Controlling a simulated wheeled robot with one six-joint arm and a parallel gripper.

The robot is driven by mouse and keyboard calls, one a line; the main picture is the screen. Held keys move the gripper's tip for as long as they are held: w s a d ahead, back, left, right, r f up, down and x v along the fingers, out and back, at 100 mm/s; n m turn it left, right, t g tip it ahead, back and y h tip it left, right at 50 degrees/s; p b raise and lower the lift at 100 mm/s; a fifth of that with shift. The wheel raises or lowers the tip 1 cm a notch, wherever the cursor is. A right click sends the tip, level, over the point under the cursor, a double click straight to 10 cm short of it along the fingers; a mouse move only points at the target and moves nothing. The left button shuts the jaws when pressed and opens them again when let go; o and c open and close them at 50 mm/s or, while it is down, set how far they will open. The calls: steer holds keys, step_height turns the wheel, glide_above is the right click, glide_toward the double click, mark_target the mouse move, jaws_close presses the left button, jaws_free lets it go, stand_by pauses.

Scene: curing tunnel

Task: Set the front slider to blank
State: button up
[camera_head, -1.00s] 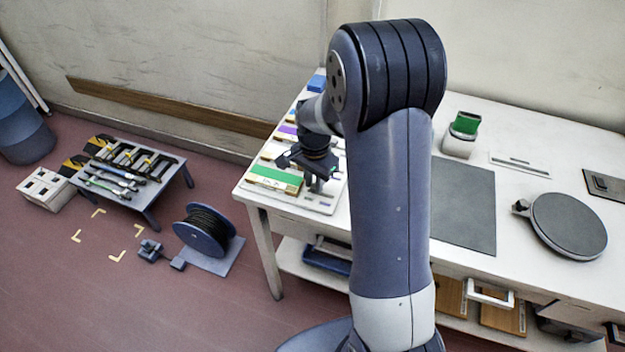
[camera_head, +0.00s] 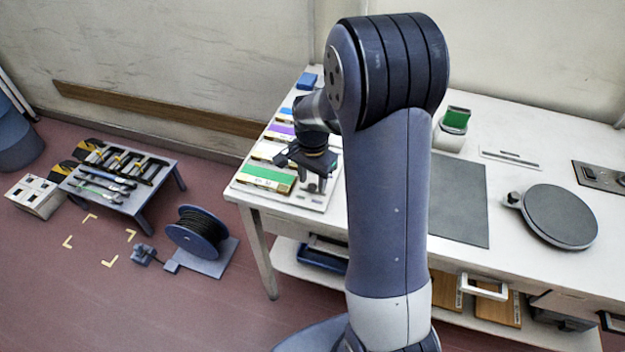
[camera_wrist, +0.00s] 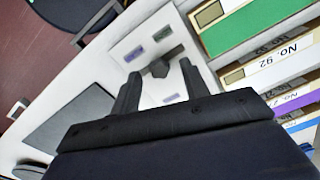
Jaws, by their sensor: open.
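A pale panel (camera_wrist: 203,72) with small purple, green and bluish marks lies on the white table, and it also shows in the head view (camera_head: 313,201). A dark slider knob (camera_wrist: 159,67) with a short bar stands on it, among the marks. I cannot tell which mark means blank. My gripper (camera_wrist: 157,80) is open, its two dark fingers on either side of the knob in the wrist view. Contact with the knob cannot be told. In the head view my gripper (camera_head: 313,184) hangs low over the panel, partly hiding it.
A grey mat (camera_head: 460,205), a round dark plate (camera_head: 559,215) and a green-topped holder (camera_head: 452,128) are further right. A cable reel (camera_head: 197,233) and low tool bench (camera_head: 118,185) stand on the floor.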

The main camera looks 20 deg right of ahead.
mark_target(312, 185)
step_height(312, 185, up, 10)
stand_by(0.4)
step_height(312, 185, down, 11)
steer(key=shift+r, duration=0.1)
steer(key=shift+w+a, duration=0.15)
steer(key=shift+a, duration=0.05)
stand_by(0.4)
steer(key=shift+r, duration=0.1)
